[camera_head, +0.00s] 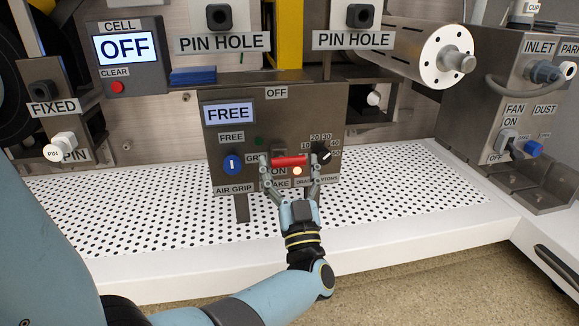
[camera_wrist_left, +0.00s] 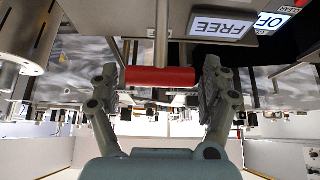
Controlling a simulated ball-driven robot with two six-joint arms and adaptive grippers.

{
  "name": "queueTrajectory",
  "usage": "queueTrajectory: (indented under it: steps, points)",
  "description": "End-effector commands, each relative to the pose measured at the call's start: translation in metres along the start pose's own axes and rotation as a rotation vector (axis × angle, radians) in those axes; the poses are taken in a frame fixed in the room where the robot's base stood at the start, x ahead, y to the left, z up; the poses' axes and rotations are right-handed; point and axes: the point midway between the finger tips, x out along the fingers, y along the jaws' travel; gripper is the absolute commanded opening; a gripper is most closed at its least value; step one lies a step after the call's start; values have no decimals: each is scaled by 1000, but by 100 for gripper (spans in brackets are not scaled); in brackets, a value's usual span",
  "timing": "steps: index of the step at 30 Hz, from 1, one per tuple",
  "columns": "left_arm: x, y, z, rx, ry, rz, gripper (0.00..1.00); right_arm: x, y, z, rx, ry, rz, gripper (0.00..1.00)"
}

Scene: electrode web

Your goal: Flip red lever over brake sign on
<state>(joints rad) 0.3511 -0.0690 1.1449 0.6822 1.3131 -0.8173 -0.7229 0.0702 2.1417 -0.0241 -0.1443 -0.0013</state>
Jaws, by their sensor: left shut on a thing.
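The red lever (camera_head: 290,160) is a short horizontal red bar on the front of the grey control box (camera_head: 232,178). The label under it reads "ON", with "BRAKE" below partly hidden by my gripper. My left gripper (camera_head: 290,172) has its two fingers at the two ends of the red bar, shut on it. In the left wrist view the red bar (camera_wrist_left: 160,77) spans between the fingertips (camera_wrist_left: 160,85). A display (camera_head: 229,113) on the box reads "FREE". My right gripper is not in view.
A blue knob (camera_head: 232,164) sits left of the lever and a black dial (camera_head: 321,153) close to its right. The white perforated shelf (camera_head: 110,215) runs below the box. A fan and dust panel (camera_head: 540,120) stands at the right.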

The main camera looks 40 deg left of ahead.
Motion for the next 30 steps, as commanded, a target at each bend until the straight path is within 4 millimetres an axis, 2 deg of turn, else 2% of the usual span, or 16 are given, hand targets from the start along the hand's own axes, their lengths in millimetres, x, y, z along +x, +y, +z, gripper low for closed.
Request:
queueTrajectory:
  steps: [1, 20, 21, 25, 30]
  points:
    - [-1, -1, 5, 2, -14, 4, 23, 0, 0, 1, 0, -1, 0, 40]
    - [0, -1, 5, 3, -12, 4, 23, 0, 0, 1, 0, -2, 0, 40]
    - [0, -1, 5, 3, -11, 4, 82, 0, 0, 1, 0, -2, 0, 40]
    - [0, -1, 4, 3, -8, 4, 99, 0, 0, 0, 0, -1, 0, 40]
    - [0, 0, 2, 1, -6, 2, 100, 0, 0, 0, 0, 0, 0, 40]
